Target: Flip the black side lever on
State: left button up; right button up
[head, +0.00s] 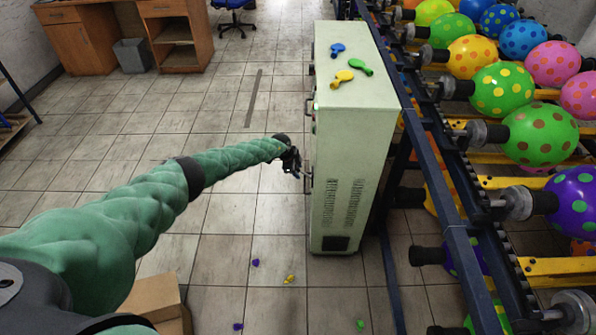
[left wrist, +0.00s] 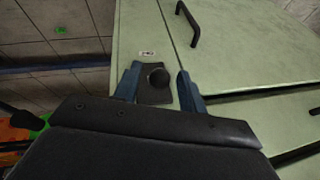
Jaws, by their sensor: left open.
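The pale green cabinet (head: 352,130) stands upright right of centre in the head view. My left gripper (head: 297,165) is at the cabinet's left face in the head view. Its two blue fingers are open, one on each side of the lever (left wrist: 159,71); I cannot tell whether they touch it. The lever cannot be made out in the head view. My right gripper is not in view.
Black handles (left wrist: 188,24) stick out from the cabinet near the gripper. A rack of dotted balloons (head: 500,88) stands close on the right. The floor left of the cabinet is mostly free.

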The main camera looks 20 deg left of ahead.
pick_arm(q)
jog(key=v, duration=0.6)
jog(key=shift+r, duration=0.4)
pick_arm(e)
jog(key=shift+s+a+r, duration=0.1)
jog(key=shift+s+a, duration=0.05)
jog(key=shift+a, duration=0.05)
